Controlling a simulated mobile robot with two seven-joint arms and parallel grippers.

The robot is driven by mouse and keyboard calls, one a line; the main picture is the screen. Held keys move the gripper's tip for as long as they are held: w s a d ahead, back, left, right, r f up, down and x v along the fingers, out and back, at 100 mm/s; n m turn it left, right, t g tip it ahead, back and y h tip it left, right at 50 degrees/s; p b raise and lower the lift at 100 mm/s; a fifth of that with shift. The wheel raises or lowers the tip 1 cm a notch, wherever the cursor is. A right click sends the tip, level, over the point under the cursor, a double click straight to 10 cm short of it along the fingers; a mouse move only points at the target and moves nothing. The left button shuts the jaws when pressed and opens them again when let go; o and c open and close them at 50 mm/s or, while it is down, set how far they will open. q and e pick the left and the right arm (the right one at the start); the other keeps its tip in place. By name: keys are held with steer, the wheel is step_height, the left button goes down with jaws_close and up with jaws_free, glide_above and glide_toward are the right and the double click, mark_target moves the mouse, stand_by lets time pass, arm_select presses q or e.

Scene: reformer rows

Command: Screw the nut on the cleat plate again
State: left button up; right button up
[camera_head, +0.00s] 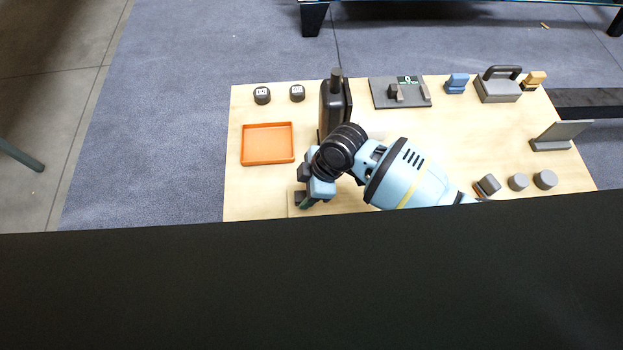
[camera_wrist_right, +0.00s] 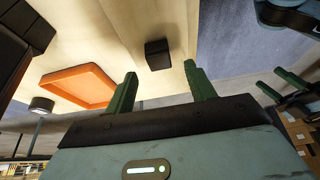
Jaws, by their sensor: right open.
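The grey plate (camera_head: 381,98) with upright pieces and a dark green label lies at the back of the wooden board; it looks like the cleat plate. No nut can be made out on it. My right gripper (camera_head: 307,201) is over the front left of the board, partly hidden by its own wrist. In the right wrist view its two green fingers (camera_wrist_right: 161,86) are apart with nothing between them. A small black block (camera_wrist_right: 157,54) stands on the board beyond the fingertips; I cannot tell if it is the nut. My left gripper (camera_wrist_right: 280,85) shows at that view's right, fingers apart.
An empty orange tray (camera_head: 267,144) lies left. A tall black object (camera_head: 335,103) stands behind my right wrist. Two dark labelled knobs, a handled grey block (camera_head: 498,87), blue and yellow pieces and grey cylinders (camera_head: 545,179) stand around the board. Its middle right is bare.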

mark_target(301, 198)
steer(key=shift+x, duration=1.5)
